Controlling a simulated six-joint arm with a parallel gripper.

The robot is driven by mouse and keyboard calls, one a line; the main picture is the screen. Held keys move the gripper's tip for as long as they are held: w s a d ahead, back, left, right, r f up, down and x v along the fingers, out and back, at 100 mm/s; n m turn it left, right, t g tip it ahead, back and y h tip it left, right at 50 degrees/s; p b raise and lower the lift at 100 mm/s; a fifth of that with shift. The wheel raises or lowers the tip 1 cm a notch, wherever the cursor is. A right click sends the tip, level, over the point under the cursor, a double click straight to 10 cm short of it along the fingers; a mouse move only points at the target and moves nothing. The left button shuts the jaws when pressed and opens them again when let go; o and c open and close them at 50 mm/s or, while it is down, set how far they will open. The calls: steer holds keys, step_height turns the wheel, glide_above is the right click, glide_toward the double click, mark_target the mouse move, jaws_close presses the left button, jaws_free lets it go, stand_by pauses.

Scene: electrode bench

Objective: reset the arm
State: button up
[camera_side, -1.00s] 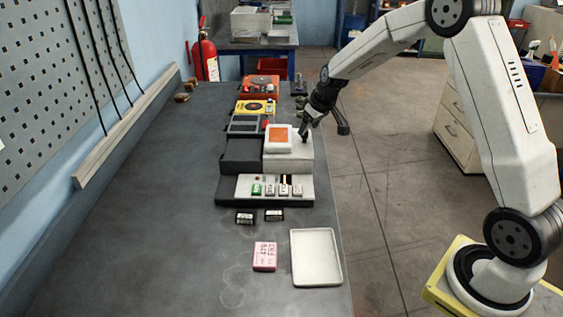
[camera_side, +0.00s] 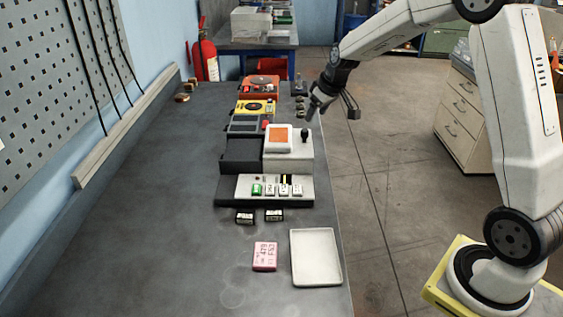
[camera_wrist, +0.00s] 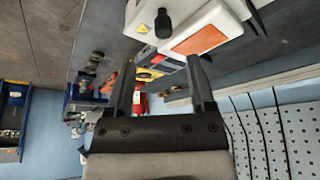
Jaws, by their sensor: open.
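My gripper (camera_side: 314,108) is open and empty. In the side view it hangs at the right edge of the bench, just above and beside a white and dark device (camera_side: 299,147) with an orange panel and a black knob (camera_side: 306,133). In the wrist view its two fingers (camera_wrist: 158,82) stand apart with nothing between them. The knob (camera_wrist: 163,22) and the orange panel (camera_wrist: 200,39) show beyond the fingertips there. From the side view I cannot tell whether the gripper touches the device; a small gap seems to show.
Yellow (camera_side: 255,107) and orange-red (camera_side: 262,86) devices stand farther back.

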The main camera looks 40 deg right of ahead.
steer(key=s+a+f+g, duration=0.1)
steer(key=s+a+f, duration=0.2)
steer(key=s+a, duration=0.4)
steer(key=s+a+f, duration=0.3)
steer(key=s+a, duration=0.4)
steer(key=s, duration=0.8)
steer(key=shift+s+a+g, duration=0.35)
steer(key=shift+g, duration=0.05)
